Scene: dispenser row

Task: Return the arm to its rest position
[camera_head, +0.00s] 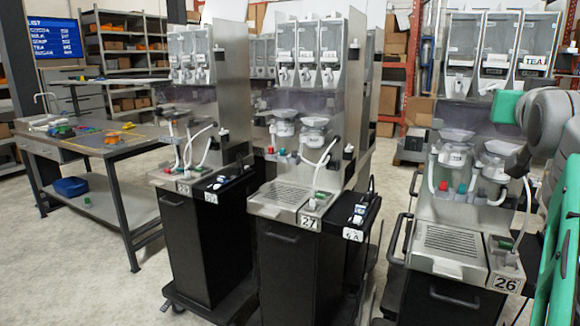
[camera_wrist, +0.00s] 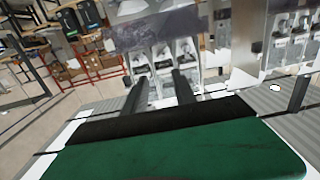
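My gripper (camera_wrist: 158,84) shows in the wrist view with its two dark fingers apart and nothing between them. Beyond the fingertips are the white fronts of dispensers (camera_wrist: 163,60), tilted in the picture. The green and grey links of my arm (camera_head: 548,120) are raised at the right edge of the head view, in front of the dispenser station marked 26 (camera_head: 455,240). The gripper's fingers cannot be made out in the head view.
Station 27 (camera_head: 290,195) and another dispenser station (camera_head: 190,178) stand to the left. A workbench (camera_head: 85,150) with small items and a blue bin (camera_head: 70,187) is further left. Shelves (camera_head: 125,60) stand behind. Pale floor shows between the stations.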

